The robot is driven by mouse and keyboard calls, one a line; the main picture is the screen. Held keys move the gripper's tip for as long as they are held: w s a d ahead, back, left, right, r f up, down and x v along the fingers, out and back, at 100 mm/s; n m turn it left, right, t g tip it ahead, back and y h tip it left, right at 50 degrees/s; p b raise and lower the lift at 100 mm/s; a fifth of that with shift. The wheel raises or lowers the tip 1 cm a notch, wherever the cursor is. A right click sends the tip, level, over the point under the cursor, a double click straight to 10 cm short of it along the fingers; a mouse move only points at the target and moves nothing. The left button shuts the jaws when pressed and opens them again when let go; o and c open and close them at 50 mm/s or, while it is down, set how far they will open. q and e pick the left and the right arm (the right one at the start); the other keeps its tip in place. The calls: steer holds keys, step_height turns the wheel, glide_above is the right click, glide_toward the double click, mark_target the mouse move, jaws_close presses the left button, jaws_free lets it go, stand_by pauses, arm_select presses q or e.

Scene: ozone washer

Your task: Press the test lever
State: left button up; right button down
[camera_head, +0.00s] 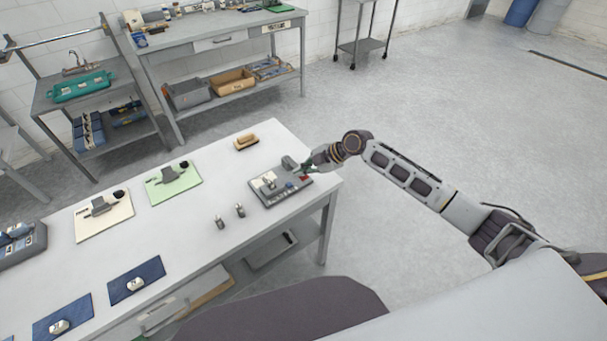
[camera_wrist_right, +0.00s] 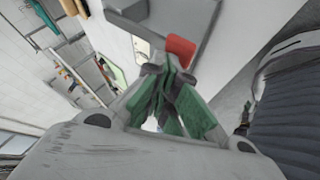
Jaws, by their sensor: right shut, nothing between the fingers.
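A grey test device (camera_head: 268,200) sits near the right end of the white table. It has a light block on top, small blue parts and a red part (camera_head: 305,178) at its right side. Which part is the test lever I cannot tell for sure. My right gripper (camera_head: 309,169) is shut and empty, its tips at the device's right back corner. In the right wrist view the green-padded fingers of my right gripper (camera_wrist_right: 168,72) are together just below the red part (camera_wrist_right: 180,48). Whether they touch it I cannot tell. My left gripper is not in view.
The table (camera_head: 190,240) also holds a brush-like block (camera_head: 246,142), two small metal cylinders (camera_head: 240,210), a green mat (camera_head: 187,190), a cream mat (camera_head: 120,222) and blue mats (camera_head: 150,268). Shelves (camera_head: 225,45) stand behind. Open floor lies right of the table.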

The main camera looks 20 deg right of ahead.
steer(key=shift+f+b, duration=0.65)
steer(key=shift+f, duration=0.3)
stand_by(1.5)
steer(key=shift+r, duration=0.2)
stand_by(0.4)
steer(key=shift+r+p, duration=1.1)
steer(key=shift+r, duration=0.7)
steer(key=shift+r+p, duration=1.55)
steer(key=shift+r, duration=1)
